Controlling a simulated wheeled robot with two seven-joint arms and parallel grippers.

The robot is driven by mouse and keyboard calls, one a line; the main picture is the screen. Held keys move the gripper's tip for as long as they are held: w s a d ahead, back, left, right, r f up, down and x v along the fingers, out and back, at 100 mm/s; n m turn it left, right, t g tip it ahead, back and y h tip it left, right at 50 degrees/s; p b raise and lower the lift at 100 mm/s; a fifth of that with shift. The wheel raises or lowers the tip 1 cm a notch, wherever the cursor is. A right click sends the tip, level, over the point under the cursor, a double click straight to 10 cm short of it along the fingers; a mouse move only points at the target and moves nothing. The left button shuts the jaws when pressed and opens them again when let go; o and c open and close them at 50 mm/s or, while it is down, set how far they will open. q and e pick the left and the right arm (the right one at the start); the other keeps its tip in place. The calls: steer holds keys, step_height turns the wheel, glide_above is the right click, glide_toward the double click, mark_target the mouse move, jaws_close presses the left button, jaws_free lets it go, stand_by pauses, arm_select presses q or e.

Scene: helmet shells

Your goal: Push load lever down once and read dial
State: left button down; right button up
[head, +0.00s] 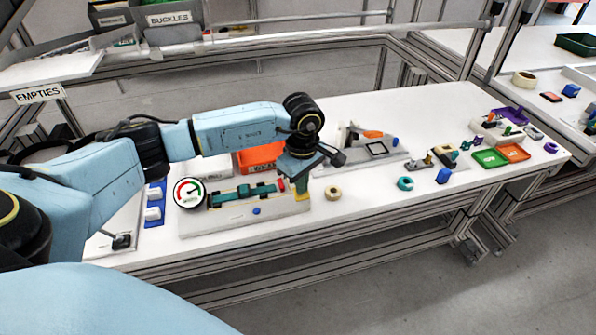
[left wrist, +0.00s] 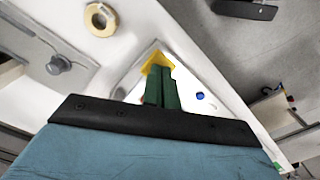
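The dial (head: 189,193) is a round white gauge with a red and green arc, at the left end of a pale test fixture (head: 205,224). Its needle is too small to read exactly. A teal clamp-like part (head: 245,193) lies along the fixture, with a red piece (head: 281,185) at its right end. My left gripper (head: 302,188) points down at the fixture's right end. In the left wrist view its green fingers (left wrist: 161,90) are together, with a yellow piece (left wrist: 157,61) at their tips. I cannot tell whether this yellow piece is the load lever. My right gripper is out of view.
An orange bin (head: 259,156) stands behind the fixture. A tape roll (head: 333,192) lies just right of it. Another fixture (head: 376,150), a teal ring (head: 405,183), a blue block (head: 443,176) and green and orange trays (head: 490,158) are farther right. Bare white table lies between.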

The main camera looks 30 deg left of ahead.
arm_select(q)
steer(key=shift+s+d+f, duration=0.1)
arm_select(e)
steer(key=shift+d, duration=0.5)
